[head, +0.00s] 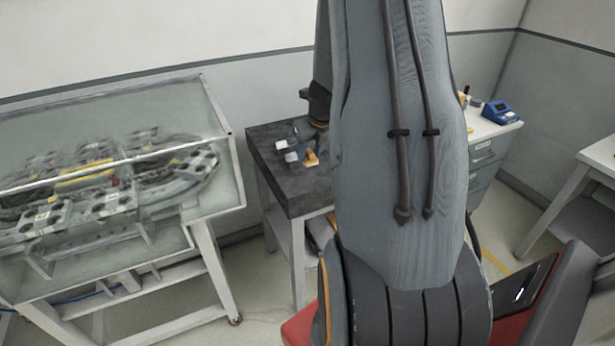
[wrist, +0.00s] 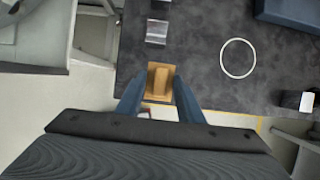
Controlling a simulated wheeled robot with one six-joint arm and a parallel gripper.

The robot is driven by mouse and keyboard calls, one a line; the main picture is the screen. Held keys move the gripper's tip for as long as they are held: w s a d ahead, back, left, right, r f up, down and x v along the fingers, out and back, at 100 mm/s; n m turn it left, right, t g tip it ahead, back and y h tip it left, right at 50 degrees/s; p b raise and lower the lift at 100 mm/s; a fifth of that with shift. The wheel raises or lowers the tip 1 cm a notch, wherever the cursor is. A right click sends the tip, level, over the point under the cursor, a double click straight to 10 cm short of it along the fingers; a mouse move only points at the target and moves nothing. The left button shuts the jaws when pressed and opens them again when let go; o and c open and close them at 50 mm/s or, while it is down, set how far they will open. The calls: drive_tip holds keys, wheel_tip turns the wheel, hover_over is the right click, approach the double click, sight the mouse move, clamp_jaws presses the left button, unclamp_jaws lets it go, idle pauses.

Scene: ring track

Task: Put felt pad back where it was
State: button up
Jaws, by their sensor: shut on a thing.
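The felt pad seems to be the small tan-yellow piece with a raised middle block (wrist: 160,82); it lies between the fingers of my gripper (wrist: 157,96) in the wrist view. The fingers are shut on it from both sides. In the head view a small yellow-orange piece (head: 311,159), likely the same one, shows beside my arm over the dark table (head: 262,160). I cannot tell whether it touches the tabletop. My gripper is mostly hidden behind my arm in the head view. A thin white ring outline (wrist: 238,58) marks the dark tabletop to the right.
A silver block (wrist: 157,31) stands just beyond the pad. A dark blue box (wrist: 288,12) is at the far right corner, and a black-and-white piece (wrist: 299,100) near the right edge. A glass-covered stand (head: 120,170) is at the left. Tabletop around the ring is clear.

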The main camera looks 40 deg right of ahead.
drive_tip(key=shift+f+b, duration=1.95)
drive_tip(key=shift+f, duration=2.05)
drive_tip(key=o, duration=1)
drive_tip(key=shift+f, duration=0.1)
